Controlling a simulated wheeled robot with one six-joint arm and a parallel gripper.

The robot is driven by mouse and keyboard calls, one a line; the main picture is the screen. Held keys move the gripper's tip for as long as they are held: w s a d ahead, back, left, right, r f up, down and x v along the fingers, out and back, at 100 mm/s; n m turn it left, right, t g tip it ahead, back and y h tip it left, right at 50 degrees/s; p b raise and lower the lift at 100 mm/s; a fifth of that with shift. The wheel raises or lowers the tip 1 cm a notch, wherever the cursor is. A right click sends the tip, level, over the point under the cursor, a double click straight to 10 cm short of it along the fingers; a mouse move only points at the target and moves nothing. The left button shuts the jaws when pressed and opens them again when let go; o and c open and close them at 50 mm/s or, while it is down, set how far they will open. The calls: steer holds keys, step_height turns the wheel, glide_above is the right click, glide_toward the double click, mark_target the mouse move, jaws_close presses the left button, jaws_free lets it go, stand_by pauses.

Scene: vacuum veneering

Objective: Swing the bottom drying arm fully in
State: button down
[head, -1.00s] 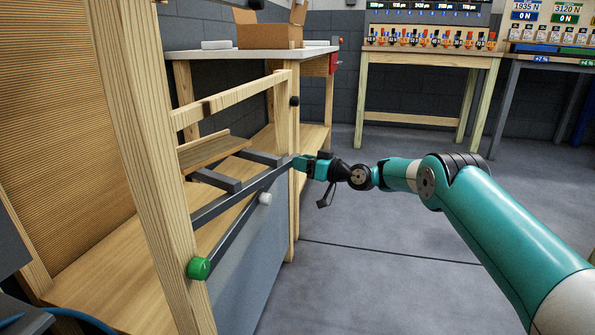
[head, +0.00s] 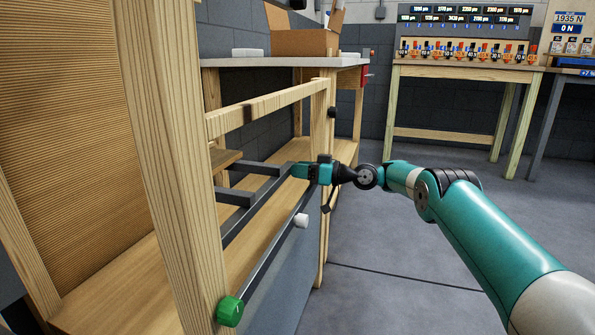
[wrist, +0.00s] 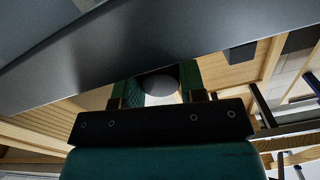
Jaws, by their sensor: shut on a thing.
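The bottom drying arm (head: 262,208) is a dark grey bar with short prongs (head: 235,196) pointing left, inside a wooden frame. My gripper (head: 305,172) is shut on it near its far end, by the far post. In the wrist view my gripper (wrist: 160,90) has its teal fingers on either side of a rounded grey part (wrist: 158,84). The drying arm's grey surface (wrist: 150,55) seems to cross the top of that view. A second dark bar (head: 272,254) runs lower, with a white knob (head: 301,220) beside it and a green knob (head: 230,310) at its near end.
The near wooden post (head: 165,150) and the far post (head: 317,140) flank the opening, with a wooden rail (head: 265,108) above. A white-topped bench (head: 285,62) with a cardboard box (head: 300,42) stands behind. The grey floor (head: 400,270) at right is open.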

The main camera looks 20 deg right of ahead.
steer(key=shift+w+a, duration=0.15)
steer(key=shift+a, duration=0.2)
steer(key=c, duration=0.8)
jaws_free()
steer(key=shift+r, duration=0.1)
steer(key=shift+r, duration=0.1)
